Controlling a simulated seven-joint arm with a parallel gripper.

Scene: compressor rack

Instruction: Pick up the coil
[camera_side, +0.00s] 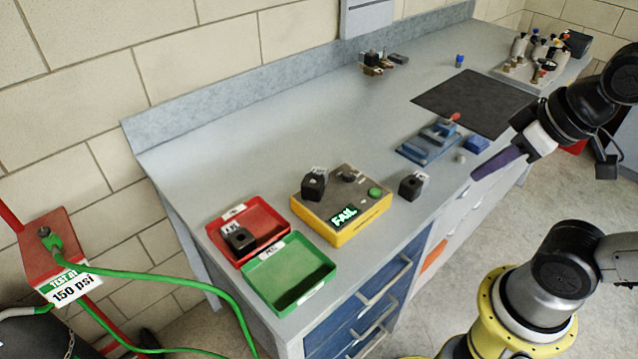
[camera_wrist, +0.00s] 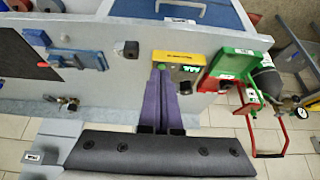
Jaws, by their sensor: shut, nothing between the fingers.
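Several black, block-shaped coils are in the side view. One coil (camera_side: 413,186) stands on the bench right of the yellow tester (camera_side: 330,225); a dark block that looks like it shows in the wrist view (camera_wrist: 131,48). Another coil (camera_side: 314,183) sits on the tester's left part, and a third coil (camera_side: 239,239) lies in the red tray (camera_side: 212,229). My gripper (camera_side: 475,177) has purple fingers, shut and empty, at the bench's front edge, right of the loose coil and apart from it. In the wrist view, the fingers (camera_wrist: 160,70) reach toward the tester (camera_wrist: 172,57).
The tester display reads FAIL. A green tray (camera_side: 312,284) is empty beside the red one. A blue fixture (camera_side: 430,142), a dark mat (camera_side: 475,102) and a valve manifold (camera_side: 535,60) are farther right. The bench behind the tester is clear.

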